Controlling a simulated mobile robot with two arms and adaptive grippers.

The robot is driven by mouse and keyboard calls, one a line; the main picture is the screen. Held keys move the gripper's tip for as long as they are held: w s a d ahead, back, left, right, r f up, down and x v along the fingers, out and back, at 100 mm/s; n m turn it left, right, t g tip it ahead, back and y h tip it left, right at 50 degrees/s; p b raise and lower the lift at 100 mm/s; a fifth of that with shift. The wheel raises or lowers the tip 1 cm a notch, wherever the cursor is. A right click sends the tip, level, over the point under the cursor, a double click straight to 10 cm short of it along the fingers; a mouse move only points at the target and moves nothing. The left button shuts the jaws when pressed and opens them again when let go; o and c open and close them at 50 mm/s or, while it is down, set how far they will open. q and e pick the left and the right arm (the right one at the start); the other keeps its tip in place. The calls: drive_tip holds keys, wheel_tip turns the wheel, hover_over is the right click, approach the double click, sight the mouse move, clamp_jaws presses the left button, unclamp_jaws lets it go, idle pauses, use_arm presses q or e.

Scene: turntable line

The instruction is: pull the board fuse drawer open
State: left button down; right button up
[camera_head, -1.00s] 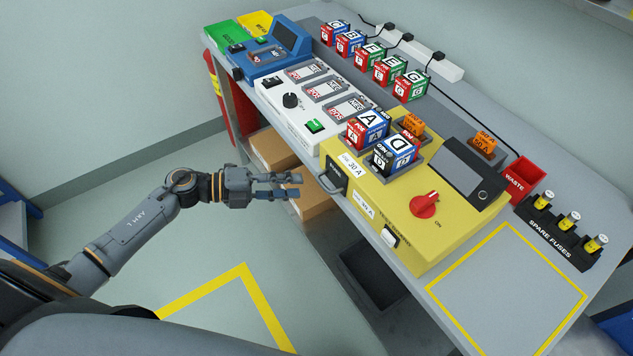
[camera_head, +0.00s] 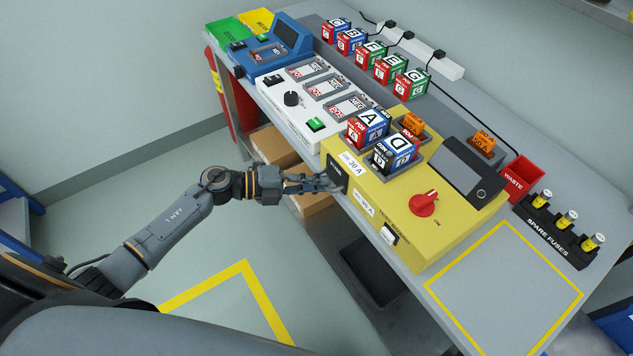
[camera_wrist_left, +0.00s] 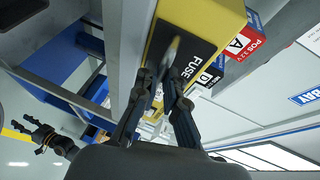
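The yellow test box (camera_head: 385,220) stands at the bench's front edge. Its black fuse drawer front (camera_head: 337,174) is flush with the box face; in the left wrist view the dark panel (camera_wrist_left: 190,60) reads FUSE. A grey bar handle (camera_wrist_left: 172,50) stands out from it. My left gripper (camera_head: 325,184) is at the drawer handle; in the left wrist view its two fingers (camera_wrist_left: 159,76) are spread with a gap, the handle at their tips. Firm contact cannot be told. My right gripper (camera_wrist_left: 22,127) shows small in the left wrist view, fingers apart and empty.
Battery blocks A (camera_head: 370,127) and D (camera_head: 396,153) sit on top of the box. A red knob (camera_head: 424,204) and white switch (camera_head: 389,235) are on it. Spare fuses (camera_head: 556,232) and a red waste bin (camera_head: 523,177) stand right. Cardboard boxes (camera_head: 273,147) lie under the bench.

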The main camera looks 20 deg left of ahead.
use_arm(q)
drive_tip(key=s+a, duration=0.5)
drive_tip(key=s, duration=0.1)
drive_tip(key=shift+s+p, duration=0.15)
drive_tip(key=shift+p, duration=0.3)
drive_tip(key=c, duration=1.4)
unclamp_jaws()
drive_tip(key=v, duration=1.2)
drive_tip(key=shift+f, duration=0.1)
